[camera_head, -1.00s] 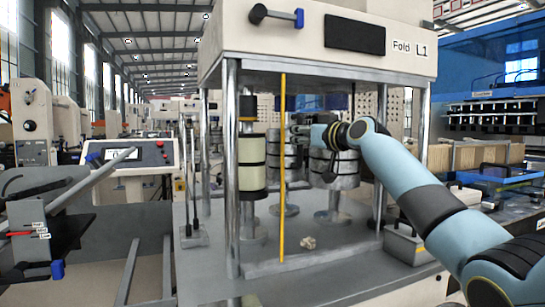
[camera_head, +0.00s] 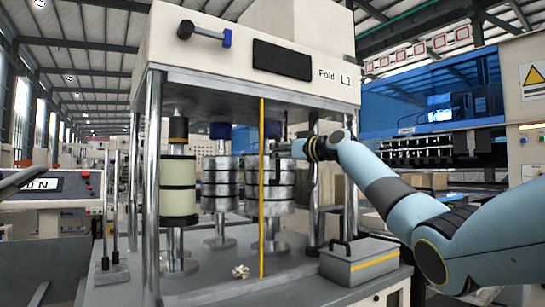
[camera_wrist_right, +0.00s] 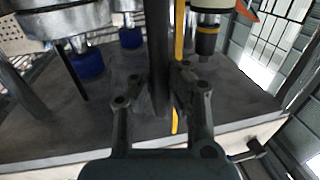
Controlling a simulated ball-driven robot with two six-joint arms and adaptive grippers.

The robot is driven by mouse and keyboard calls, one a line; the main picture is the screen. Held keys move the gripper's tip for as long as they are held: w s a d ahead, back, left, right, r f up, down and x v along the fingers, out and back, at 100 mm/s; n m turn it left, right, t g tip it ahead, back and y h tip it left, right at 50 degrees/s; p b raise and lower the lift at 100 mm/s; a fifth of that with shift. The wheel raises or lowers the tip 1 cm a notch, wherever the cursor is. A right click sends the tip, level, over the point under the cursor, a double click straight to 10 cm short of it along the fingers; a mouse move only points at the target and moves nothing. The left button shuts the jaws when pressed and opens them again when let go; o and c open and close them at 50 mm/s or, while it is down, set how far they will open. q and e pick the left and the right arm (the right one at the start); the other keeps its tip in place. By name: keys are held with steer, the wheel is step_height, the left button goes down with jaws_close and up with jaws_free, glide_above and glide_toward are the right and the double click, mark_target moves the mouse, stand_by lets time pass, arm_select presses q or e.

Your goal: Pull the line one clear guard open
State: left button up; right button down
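The line one machine, marked Fold L1 (camera_head: 335,76), stands in the middle of the head view. Its clear guard is nearly invisible; a yellow upright strip (camera_head: 262,205) appears to mark its edge. A dark upright handle bar (camera_head: 276,172) is just right of that strip. My right gripper (camera_head: 283,149) reaches the bar from the right. In the right wrist view the bar (camera_wrist_right: 158,50) stands between the spread fingers of my right gripper (camera_wrist_right: 160,88). A gap shows on the bar's left; contact on its right is unclear. My left gripper is out of view.
A grey box (camera_head: 360,262) with a handle stands at the machine's front right. Metal posts (camera_head: 152,190) frame the machine's corners. Rollers (camera_head: 178,190) stand inside, and a small crumpled scrap (camera_head: 241,271) lies on the bed. A control panel (camera_head: 45,188) is at left.

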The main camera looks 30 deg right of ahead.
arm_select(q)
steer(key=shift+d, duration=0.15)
arm_select(e)
steer(key=shift+f, duration=0.45)
steer(key=c, duration=1.9)
jaws_free()
steer(key=shift+d, duration=0.1)
steer(key=o, duration=0.4)
steer(key=shift+s+d+r, duration=0.2)
steer(key=shift+s+r, duration=0.1)
steer(key=shift+s, duration=0.1)
steer(key=shift+o, duration=1.1)
steer(key=shift+w+a, duration=0.15)
steer(key=shift+r, duration=0.1)
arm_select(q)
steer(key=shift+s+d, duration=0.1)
arm_select(e)
steer(key=v, duration=1.2)
